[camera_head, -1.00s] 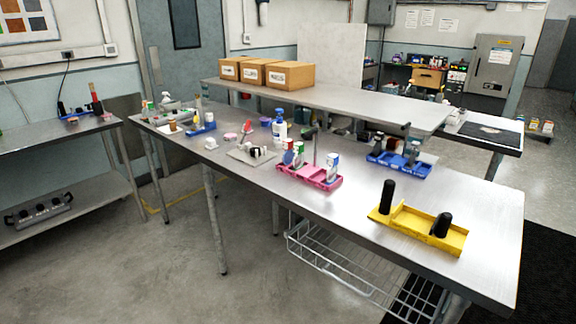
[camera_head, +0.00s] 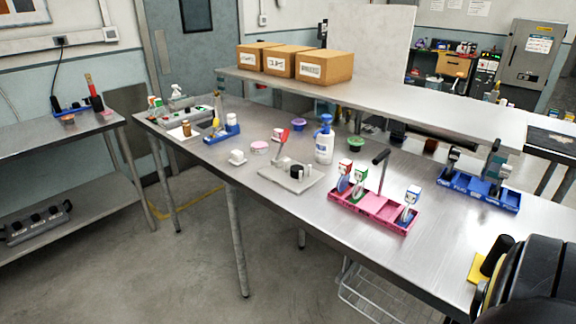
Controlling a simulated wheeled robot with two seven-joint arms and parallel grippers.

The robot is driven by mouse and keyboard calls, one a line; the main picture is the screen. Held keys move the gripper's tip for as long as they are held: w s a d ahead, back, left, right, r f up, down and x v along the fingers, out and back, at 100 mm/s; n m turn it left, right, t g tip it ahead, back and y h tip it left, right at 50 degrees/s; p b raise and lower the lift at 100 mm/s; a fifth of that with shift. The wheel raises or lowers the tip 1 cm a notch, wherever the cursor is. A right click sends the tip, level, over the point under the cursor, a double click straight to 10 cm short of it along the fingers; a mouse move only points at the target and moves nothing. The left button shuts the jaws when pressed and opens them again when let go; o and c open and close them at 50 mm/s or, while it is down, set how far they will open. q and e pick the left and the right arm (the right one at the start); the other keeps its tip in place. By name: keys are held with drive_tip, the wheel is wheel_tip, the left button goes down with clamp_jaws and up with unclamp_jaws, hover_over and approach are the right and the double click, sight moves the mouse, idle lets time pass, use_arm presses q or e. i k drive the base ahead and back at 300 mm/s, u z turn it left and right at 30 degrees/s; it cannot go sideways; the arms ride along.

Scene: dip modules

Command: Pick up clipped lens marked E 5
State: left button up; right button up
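I cannot read an E 5 mark anywhere, so I cannot tell which thing is the named lens. The pink tray (camera_head: 372,212) at centre right holds several upright clip-like pieces with white tops: one with red and blue (camera_head: 344,175), one with green (camera_head: 359,181), and one with blue (camera_head: 411,203) at the right end. A dark T-shaped handle (camera_head: 381,158) rises from the tray. The blue tray (camera_head: 480,190) farther right holds grey and dark upright pieces (camera_head: 493,165). A large dark rounded part, probably of my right arm, fills the lower right corner.
Cardboard boxes (camera_head: 325,68) sit on the raised shelf. The yellow tray (camera_head: 480,269) is mostly hidden.

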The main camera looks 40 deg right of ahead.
sight(361, 172)
drive_tip(key=z, duration=0.4)
drive_tip(key=i, duration=1.15)
drive_tip(key=z, duration=1.05)
drive_tip(key=i, duration=0.25)
drive_tip(key=z, duration=0.3)
